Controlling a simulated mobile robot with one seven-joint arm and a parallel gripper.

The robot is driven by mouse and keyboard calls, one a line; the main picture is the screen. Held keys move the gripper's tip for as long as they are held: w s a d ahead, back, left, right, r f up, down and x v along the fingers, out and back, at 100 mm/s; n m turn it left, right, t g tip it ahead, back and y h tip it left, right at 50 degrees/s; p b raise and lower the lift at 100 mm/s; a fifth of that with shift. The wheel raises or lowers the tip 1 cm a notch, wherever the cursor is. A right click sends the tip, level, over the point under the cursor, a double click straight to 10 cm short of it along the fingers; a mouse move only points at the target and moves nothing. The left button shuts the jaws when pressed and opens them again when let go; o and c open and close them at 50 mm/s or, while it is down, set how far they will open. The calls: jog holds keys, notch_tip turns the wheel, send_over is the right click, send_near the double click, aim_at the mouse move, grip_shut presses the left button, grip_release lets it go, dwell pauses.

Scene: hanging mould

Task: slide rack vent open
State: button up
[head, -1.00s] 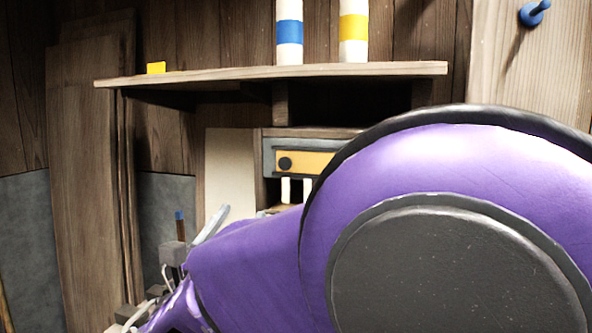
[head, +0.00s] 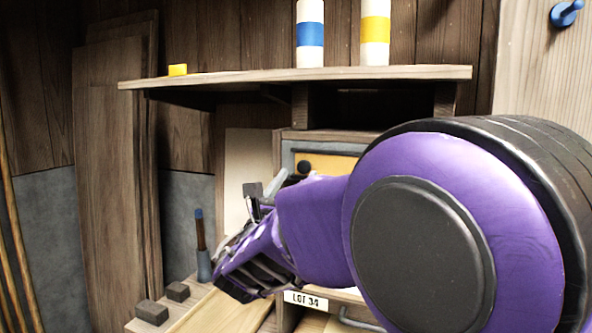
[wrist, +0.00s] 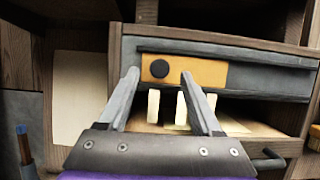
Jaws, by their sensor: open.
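The rack vent is an orange slide plate (wrist: 207,72) with a round black knob (wrist: 159,68), set in a grey frame (wrist: 270,78) on the rack's front. In the head view, the plate (head: 335,164) is partly hidden behind my purple arm; the knob (head: 303,167) still shows. My gripper (wrist: 159,75) is open and empty. In the wrist view its two fingers point at the plate, with the knob between the tips in the picture. I cannot tell whether the tips touch the plate. In the head view my gripper (head: 264,187) is just left of the vent.
Above the rack is a wooden shelf (head: 220,77) with a blue-banded cylinder (head: 310,50), a yellow-banded cylinder (head: 375,52) and a yellow block (head: 178,70). Pale posts (wrist: 153,106) stand in the opening below the vent. Dark blocks (head: 152,312) lie at lower left.

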aim_at(303, 167)
jog(key=shift+x, duration=1.5)
jog(key=shift+c, duration=0.3)
grip_shut()
